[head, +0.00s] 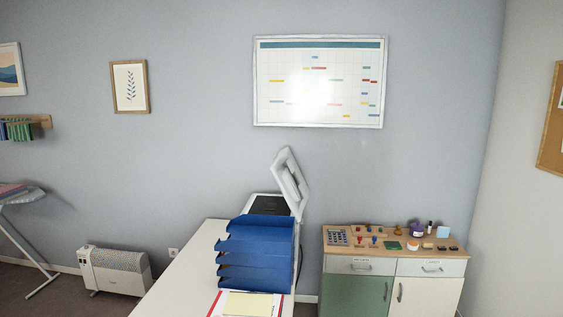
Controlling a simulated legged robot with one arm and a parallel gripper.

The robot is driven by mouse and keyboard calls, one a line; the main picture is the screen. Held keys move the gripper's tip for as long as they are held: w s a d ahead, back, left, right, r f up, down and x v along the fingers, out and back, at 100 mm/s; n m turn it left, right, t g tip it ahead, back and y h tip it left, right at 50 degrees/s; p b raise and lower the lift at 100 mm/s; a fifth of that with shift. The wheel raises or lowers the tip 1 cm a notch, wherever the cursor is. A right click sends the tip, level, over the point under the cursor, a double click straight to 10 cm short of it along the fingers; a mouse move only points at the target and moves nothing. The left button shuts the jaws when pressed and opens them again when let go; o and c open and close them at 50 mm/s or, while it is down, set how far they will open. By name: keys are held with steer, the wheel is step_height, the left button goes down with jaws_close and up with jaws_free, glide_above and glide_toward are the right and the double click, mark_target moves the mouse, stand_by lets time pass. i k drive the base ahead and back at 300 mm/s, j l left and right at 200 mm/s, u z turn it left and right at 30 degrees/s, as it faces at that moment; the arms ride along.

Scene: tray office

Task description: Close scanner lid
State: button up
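The scanner (268,204) stands at the far end of the white desk, against the wall side. Its body is white with a dark glass top. The scanner lid (290,184) is open and stands up, tilted, on the right side of the scanner. A blue stacked letter tray (256,256) stands on the desk in front of the scanner and hides the scanner's lower front. My gripper is not in view.
The white desk (190,270) is clear left of the trays. Papers (247,304) lie at its near end. A cabinet (393,285) with small stationery on top stands right of the desk. A heater (114,270) and an ironing board (22,197) are at left.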

mark_target(287, 182)
steer(key=i+l+u, duration=0.15)
steer(key=i, duration=0.35)
steer(key=i+l+u, duration=0.15)
steer(key=i, duration=0.35)
steer(key=i+l+z, duration=0.1)
steer(key=z, duration=0.15)
steer(key=i+z, duration=0.3)
steer(key=i+u, duration=0.1)
steer(key=i, duration=0.8)
steer(key=i+l+u, duration=0.1)
steer(key=i, duration=0.75)
steer(key=l, duration=0.1)
